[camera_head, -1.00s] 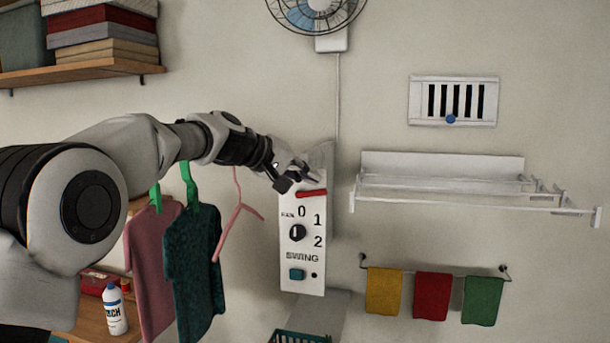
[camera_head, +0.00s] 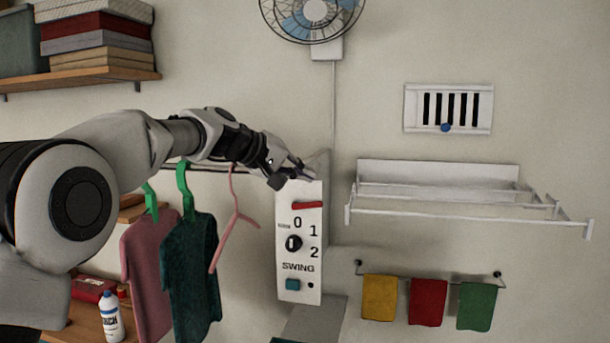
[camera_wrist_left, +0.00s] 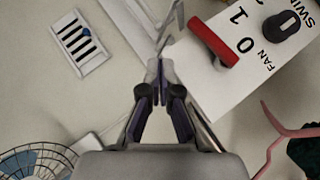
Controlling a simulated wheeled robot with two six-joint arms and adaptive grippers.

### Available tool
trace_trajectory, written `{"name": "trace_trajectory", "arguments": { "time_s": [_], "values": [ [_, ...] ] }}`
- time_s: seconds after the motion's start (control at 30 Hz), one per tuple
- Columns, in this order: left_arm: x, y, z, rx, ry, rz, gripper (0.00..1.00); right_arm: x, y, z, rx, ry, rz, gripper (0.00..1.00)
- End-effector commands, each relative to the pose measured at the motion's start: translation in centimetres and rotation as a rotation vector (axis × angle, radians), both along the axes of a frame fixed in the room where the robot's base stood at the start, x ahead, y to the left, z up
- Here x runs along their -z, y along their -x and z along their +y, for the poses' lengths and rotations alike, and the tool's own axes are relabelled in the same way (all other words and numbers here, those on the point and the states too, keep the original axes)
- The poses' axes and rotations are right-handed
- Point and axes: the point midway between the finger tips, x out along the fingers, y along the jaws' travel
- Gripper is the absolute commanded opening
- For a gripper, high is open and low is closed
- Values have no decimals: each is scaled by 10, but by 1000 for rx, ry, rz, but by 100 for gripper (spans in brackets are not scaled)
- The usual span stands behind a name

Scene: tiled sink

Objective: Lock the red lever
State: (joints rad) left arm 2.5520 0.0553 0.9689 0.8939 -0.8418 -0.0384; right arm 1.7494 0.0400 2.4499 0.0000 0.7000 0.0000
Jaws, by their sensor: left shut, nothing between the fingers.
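The red lever (camera_head: 307,205) is a short bar near the top of the white fan control box (camera_head: 300,260) on the wall. It lies nearly level in the head view. The lever also shows in the left wrist view (camera_wrist_left: 213,41), to the right of the fingertips and apart from them. My left gripper (camera_head: 296,178) is shut and empty, just above the lever at the box's top edge. In the left wrist view its fingertips (camera_wrist_left: 159,68) are together beside the box. My right gripper is not in view.
A pink hanger (camera_head: 234,220) and hanging shirts (camera_head: 190,265) are left of the box. A wall fan (camera_head: 315,14) is above. A white rack (camera_head: 440,175) and a rail with coloured cloths (camera_head: 428,302) are at right.

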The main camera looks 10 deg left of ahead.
Motion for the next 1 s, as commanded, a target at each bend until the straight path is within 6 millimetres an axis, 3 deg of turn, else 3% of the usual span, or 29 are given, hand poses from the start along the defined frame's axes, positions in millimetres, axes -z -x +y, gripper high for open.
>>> {"name": "trace_trajectory", "arguments": {
  "time_s": [0.03,0.1,0.13,0.2,0.5,1.0],
  "values": [
    [-20,2,2,-2,0,-2,0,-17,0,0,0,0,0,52],
    [-38,4,4,-7,1,-1,0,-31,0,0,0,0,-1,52],
    [-30,11,5,-5,1,-3,0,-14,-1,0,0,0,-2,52],
    [-40,24,8,-6,1,-5,0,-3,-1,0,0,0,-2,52],
    [-85,67,16,-5,0,-2,0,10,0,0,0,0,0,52],
    [-93,74,18,-5,1,0,0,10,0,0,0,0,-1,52]
  ]
}}
